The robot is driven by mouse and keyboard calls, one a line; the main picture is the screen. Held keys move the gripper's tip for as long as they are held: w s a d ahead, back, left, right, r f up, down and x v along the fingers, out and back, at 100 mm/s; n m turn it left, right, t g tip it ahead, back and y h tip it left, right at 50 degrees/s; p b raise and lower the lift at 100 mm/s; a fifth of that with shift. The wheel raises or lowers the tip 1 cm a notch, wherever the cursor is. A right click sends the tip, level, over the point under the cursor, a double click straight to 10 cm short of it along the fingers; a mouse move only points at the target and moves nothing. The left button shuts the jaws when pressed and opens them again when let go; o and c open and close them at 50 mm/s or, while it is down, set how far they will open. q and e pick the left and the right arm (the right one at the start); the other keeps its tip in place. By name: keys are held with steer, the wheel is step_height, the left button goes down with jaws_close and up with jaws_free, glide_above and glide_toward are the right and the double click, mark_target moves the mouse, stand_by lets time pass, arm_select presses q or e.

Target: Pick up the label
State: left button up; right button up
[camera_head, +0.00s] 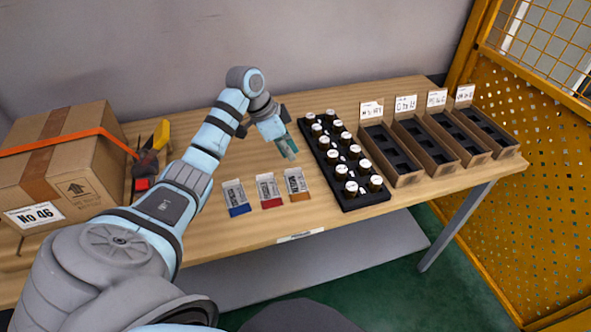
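Three small labels lie side by side near the front edge of the table: one with a blue end (236,197), one with a red end (268,190) and one with an orange-brown end (296,186). Each has a pale printed upper part. My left gripper (287,149) points down above the table, behind the labels and just left of the black tray. It appears clear of the labels. Its fingers are too small to tell whether they are open or shut. My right gripper is not in view.
A black tray (351,204) holds several dark, white-capped bottles. Several open cartons (404,178) with white tags stand to its right. A cardboard box (85,185) marked No 46 and some tools (150,152) are at the left. A yellow mesh fence (530,190) bounds the right.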

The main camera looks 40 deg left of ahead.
mark_target(300, 174)
arm_select(q)
steer(key=x, duration=0.4)
steer(key=a+x, duration=0.1)
steer(key=x, duration=0.1)
steer(key=shift+d+f+b, duration=0.1)
steer(key=shift+f+b, duration=0.2)
steer(key=shift+b, duration=0.1)
steer(key=shift+f, duration=0.2)
steer(key=shift+r, duration=0.1)
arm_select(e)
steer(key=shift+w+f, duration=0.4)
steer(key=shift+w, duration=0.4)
arm_select(q)
jaws_close()
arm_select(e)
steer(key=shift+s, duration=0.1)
